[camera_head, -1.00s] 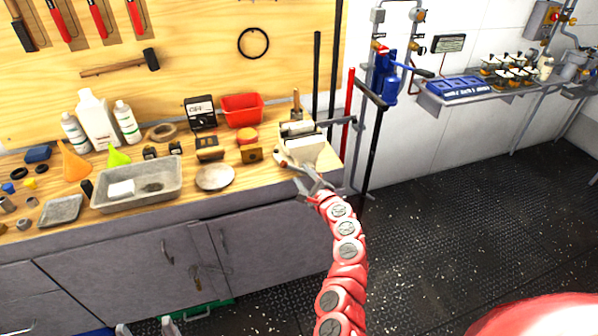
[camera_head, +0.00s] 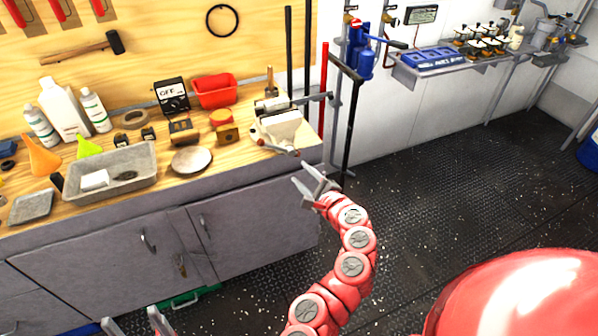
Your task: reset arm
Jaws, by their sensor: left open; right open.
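My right gripper (camera_head: 304,174) is open and empty, at the end of my red segmented arm. In the picture it shows in front of the bench's right end, below the bench top. My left gripper (camera_head: 136,319) is at the bottom edge of the picture, left of the middle. Only the ends of its two grey fingers show, apart and with nothing seen between them. A pale vise-like tool (camera_head: 283,127) stands on the right end of the workbench, above the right gripper in the picture.
The workbench (camera_head: 250,190) carries a grey tray (camera_head: 140,180), a round disc (camera_head: 191,160), a red bin (camera_head: 215,90) and white bottles (camera_head: 66,108). Upright rods stand at its right end. A wall shelf (camera_head: 455,62) holds a blue block. Dark floor (camera_head: 450,180) is open at right.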

